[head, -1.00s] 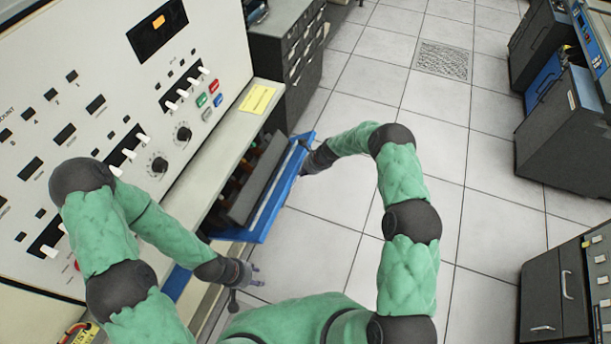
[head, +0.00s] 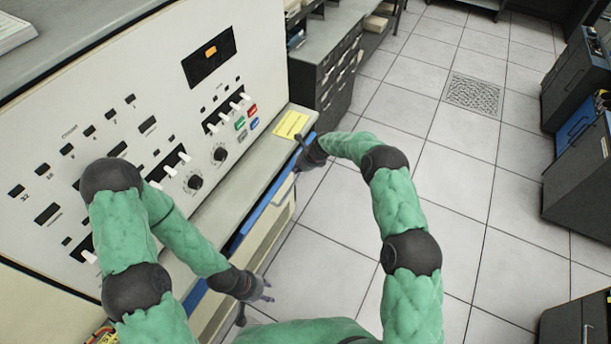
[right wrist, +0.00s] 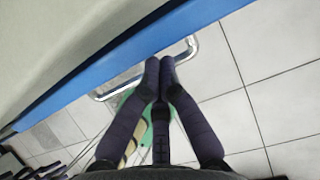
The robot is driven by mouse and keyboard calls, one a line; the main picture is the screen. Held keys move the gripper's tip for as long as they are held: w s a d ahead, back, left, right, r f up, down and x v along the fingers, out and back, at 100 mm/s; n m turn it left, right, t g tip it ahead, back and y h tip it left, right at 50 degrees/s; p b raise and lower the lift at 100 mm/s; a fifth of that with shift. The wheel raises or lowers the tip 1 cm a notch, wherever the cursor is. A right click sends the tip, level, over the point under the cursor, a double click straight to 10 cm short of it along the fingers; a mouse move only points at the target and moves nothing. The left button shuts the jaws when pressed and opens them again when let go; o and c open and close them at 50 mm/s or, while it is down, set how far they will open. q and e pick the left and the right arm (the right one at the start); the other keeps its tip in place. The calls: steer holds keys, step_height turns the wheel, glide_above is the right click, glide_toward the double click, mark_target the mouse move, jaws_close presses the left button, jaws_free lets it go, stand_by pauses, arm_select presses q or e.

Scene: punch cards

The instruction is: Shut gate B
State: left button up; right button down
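The blue-edged gate (head: 262,207) under the console's ledge stands closed or nearly closed against the cabinet in the head view. I cannot tell whether a small gap remains. In the right wrist view its blue edge (right wrist: 100,83) runs diagonally, with a bent metal handle (right wrist: 188,48) beside it. My right gripper (head: 301,143) is at the gate's far end. In the right wrist view its fingers (right wrist: 159,64) are together, their tips in front of the handle; no object shows between them. My left gripper (head: 269,290) is open and empty, beside the lower cabinet front.
The console panel (head: 140,120) with switches and knobs rises on the left. A yellow note (head: 291,125) lies on its ledge (head: 235,185). Dark drawers (head: 340,75) stand behind. Tiled floor (head: 470,170) is open to the right, with dark cabinets (head: 580,170) beyond.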

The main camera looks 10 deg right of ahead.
steer(key=shift+w+a+r, duration=0.4)
steer(key=shift+a+r, duration=0.05)
steer(key=shift+a, duration=0.2)
